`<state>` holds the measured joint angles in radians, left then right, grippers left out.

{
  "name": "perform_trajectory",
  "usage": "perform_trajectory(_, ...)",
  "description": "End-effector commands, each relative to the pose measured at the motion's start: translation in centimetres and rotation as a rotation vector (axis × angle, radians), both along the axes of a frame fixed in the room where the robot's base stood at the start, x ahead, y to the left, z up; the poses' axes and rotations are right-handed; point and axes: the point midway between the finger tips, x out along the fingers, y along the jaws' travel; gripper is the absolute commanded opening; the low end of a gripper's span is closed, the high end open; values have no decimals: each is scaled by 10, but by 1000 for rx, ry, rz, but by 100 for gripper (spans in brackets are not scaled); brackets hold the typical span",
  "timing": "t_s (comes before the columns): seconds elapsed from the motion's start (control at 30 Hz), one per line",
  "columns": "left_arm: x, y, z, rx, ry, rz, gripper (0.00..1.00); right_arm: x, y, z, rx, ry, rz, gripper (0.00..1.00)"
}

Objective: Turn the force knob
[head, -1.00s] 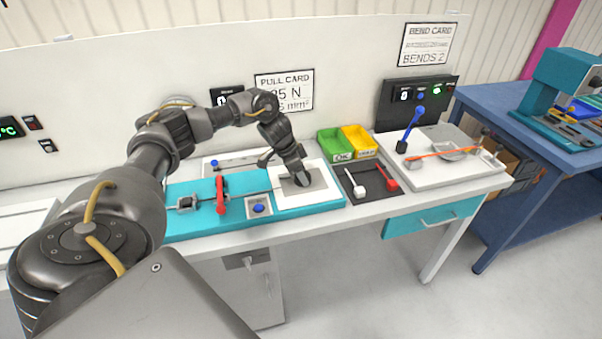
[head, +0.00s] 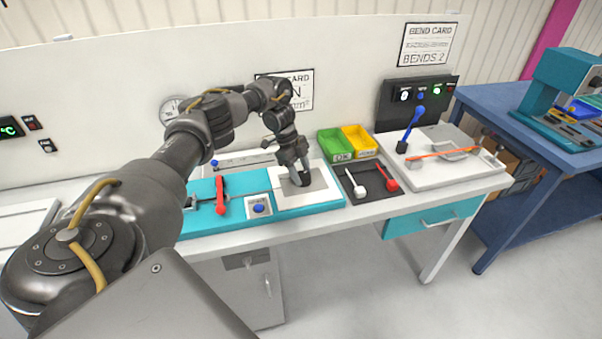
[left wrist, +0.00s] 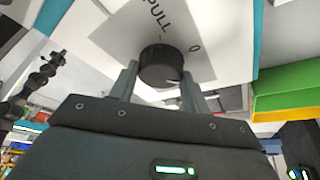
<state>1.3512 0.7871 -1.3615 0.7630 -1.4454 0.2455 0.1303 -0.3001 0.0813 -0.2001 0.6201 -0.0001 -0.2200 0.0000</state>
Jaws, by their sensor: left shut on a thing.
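The force knob (left wrist: 162,62) is a round black knob with a ridged rim on a white plate in the left wrist view. The plate bears the word PULL and a small 0 mark beside the knob. My left gripper (left wrist: 158,84) has one finger on each side of the knob and is shut on it. In the head view my left gripper (head: 299,181) points down onto the white plate (head: 318,194) at the right end of the teal pull fixture (head: 235,218), and mostly hides the knob. My right gripper is not in view.
The fixture also carries a red lever (head: 221,192) and a blue button (head: 258,208). Green (head: 335,145) and yellow (head: 359,141) bins stand behind a dark tray (head: 370,201). A bending fixture with a blue-handled lever (head: 413,122) is further right. My forearm partly covers the pull card.

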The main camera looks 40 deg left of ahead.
Motion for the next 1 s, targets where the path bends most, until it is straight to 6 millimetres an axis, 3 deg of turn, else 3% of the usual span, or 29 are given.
perform_trajectory(0.5,4,0,-1,5,-4,-318,24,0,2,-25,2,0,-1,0)
perform_trajectory(1.0,3,-1,0,-1,-3,-431,24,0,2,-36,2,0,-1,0)
